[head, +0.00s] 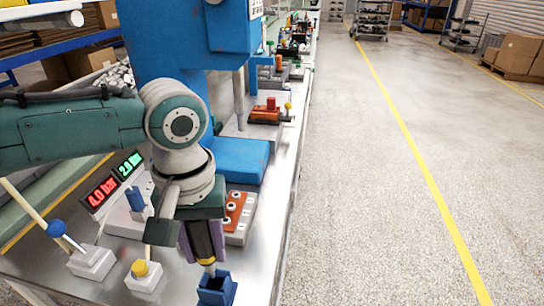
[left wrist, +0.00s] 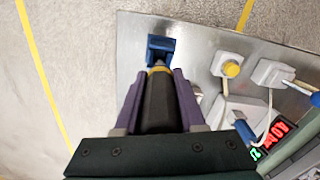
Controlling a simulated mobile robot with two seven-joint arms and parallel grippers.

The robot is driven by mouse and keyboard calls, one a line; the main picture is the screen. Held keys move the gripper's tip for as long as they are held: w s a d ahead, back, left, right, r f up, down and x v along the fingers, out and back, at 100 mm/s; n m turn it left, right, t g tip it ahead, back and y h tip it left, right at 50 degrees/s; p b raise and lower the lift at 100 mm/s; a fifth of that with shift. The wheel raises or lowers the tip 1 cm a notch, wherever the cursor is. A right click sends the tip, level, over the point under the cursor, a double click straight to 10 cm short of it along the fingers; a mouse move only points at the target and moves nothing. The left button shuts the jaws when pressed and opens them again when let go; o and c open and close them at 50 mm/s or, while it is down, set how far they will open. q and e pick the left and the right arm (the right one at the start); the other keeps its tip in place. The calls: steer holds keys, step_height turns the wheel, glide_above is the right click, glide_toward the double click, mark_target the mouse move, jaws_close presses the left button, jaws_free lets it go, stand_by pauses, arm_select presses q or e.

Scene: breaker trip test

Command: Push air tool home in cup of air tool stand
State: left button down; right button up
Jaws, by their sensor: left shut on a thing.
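The air tool (head: 203,240) is a dark, tapered body with a yellow ring and a grey tip. It points down, slightly tilted in the head view. My left gripper (head: 204,252) is shut on it, with purple fingers on both sides of the body. In the left wrist view the air tool (left wrist: 159,103) lies between the fingers of the gripper (left wrist: 158,78). The blue air tool stand (head: 217,291) is at the bench's front edge, and its cup (left wrist: 160,46) is at the tool's tip. The tip meets the cup's opening; its depth is hidden. My right gripper is not in view.
A yellow button box (head: 142,277), a box with a blue-knobbed lever (head: 91,262) and red and green displays (head: 100,193) stand left of the stand. An orange-topped block (head: 237,217) and a blue press (head: 238,160) stand behind. The bench edge is close on the right.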

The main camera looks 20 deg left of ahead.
mark_target(200, 230)
arm_select(q)
steer(key=shift+r, duration=0.1)
steer(key=shift+p, duration=0.35)
steer(key=shift+f+b, duration=2.05)
steer(key=shift+f, duration=1.1)
steer(key=shift+c, duration=2.1)
jaws_free()
step_height(200, 230, up, 10)
steer(key=shift+p, duration=1.15)
